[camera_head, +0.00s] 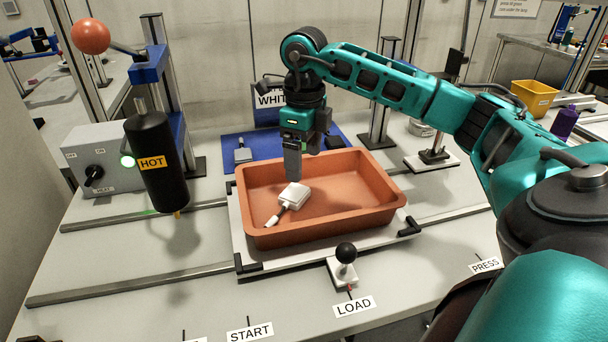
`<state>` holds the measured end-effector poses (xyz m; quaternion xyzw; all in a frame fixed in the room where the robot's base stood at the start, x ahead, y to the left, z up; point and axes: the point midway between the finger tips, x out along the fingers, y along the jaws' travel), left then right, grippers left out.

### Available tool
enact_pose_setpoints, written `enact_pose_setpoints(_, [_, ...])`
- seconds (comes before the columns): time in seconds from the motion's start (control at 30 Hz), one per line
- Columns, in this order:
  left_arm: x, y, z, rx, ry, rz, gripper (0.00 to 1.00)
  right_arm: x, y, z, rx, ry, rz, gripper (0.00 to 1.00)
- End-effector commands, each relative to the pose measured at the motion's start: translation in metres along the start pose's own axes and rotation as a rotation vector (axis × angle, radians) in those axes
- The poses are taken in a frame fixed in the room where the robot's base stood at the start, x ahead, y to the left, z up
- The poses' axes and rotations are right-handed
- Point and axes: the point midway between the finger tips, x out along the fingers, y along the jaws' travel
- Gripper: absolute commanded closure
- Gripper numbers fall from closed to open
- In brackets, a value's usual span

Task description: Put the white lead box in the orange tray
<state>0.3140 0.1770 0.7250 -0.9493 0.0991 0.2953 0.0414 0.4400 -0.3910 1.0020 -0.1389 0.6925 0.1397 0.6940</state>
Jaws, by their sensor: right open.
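The white lead box (295,196), a small white block with a short lead and plug end, lies inside the orange tray (375,205), on the left part of its floor. The lead points to the tray's front left corner. My right gripper (292,176) points down over the tray, its fingertips just above and behind the box in the picture. It is open, and the box lies apart from it as far as I can see. The gap between its fingers is hard to see from here. My left gripper is out of the picture.
A blue mat (268,142) behind the tray holds another small light block (243,155). A black cylinder marked HOT (155,165) hangs at left. A black-knobbed lever (345,262) stands in front of the tray. A post on a white base (432,158) stands at right.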

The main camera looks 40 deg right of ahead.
Motion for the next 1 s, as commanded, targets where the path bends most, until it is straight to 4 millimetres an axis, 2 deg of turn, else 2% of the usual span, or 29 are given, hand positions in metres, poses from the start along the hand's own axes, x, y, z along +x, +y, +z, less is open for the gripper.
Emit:
enact_pose_setpoints(0.1, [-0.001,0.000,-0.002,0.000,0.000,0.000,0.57,-0.021,0.000,0.001,0.000,-0.002,-0.001,0.10])
enact_pose_setpoints(0.3, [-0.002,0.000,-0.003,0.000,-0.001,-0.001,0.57,-0.037,0.000,0.000,0.000,0.000,0.001,0.10])
enact_pose_setpoints(1.0, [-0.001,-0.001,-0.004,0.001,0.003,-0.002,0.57,-0.038,0.000,0.000,0.000,0.001,0.000,0.10])
